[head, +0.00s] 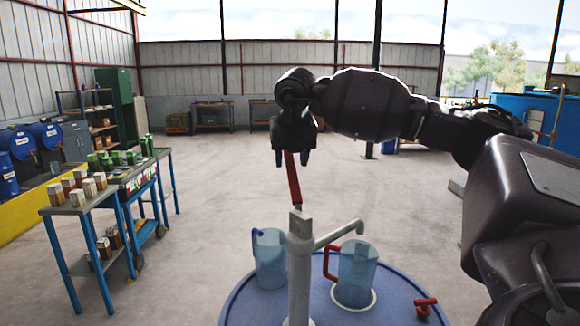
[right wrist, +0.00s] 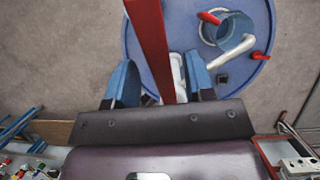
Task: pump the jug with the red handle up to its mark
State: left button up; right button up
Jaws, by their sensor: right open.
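The jug with the red handle (head: 357,272) stands upright on a white ring on the blue drum's top, its handle to the left. It also shows in the right wrist view (right wrist: 232,30). I cannot make out its mark or a liquid level. The grey-white hand pump (head: 300,262) stands left of it, with its spout (head: 340,233) over the jug's mouth. The pump's red lever (head: 294,182) points up. My right gripper (head: 292,160) is open at the lever's upper end; in the right wrist view the lever (right wrist: 150,45) passes between its blue fingers. My left gripper is out of view.
A second jug with a blue handle (head: 270,262) stands left of the pump on the drum (head: 393,308). A small red fitting (head: 425,306) is near the drum's right edge. Blue-legged tables (head: 83,206) with boxes stand left. The floor behind is clear.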

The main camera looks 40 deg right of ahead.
jog(key=shift+x, duration=1.25)
grip_shut()
